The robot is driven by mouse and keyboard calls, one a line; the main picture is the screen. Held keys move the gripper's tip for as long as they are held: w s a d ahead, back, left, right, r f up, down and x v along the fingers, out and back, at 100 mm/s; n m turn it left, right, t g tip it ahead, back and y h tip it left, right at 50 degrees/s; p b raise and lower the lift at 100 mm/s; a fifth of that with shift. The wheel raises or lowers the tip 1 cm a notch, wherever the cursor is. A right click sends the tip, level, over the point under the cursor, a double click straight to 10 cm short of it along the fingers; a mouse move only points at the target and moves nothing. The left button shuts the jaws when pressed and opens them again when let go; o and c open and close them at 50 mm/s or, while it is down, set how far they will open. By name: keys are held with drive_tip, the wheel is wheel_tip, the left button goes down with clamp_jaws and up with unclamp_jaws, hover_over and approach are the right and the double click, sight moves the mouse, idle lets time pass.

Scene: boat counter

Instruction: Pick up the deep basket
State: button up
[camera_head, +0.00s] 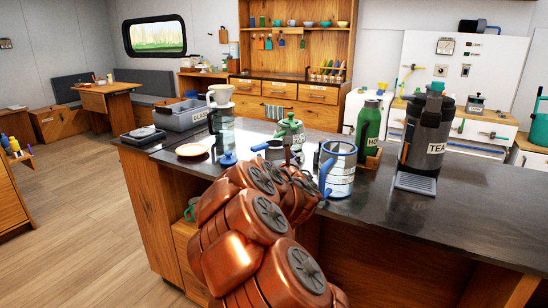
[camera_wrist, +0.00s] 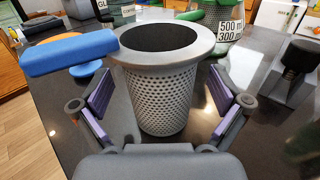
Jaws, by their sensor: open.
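The deep basket (camera_wrist: 163,103) is a grey, perforated cup with a wide rim and a dark opening. It stands upright on the dark counter in the wrist view. My gripper (camera_wrist: 162,86) is open, with its purple-padded fingers on either side of the basket. Gaps show between the pads and the basket's wall, so neither finger visibly touches it. In the head view my copper arm reaches over the counter edge and hides most of the gripper. I cannot clearly make out the basket there.
A clear jug with a blue handle (camera_head: 340,172), a green-lidded jug (camera_head: 290,130), a green bottle (camera_head: 368,125) and a tea dispenser (camera_head: 426,130) stand nearby. The counter's right front (camera_head: 470,217) is clear.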

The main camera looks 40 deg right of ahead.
drive_tip(key=shift+c, duration=0.2)
drive_tip(key=c, duration=1.2)
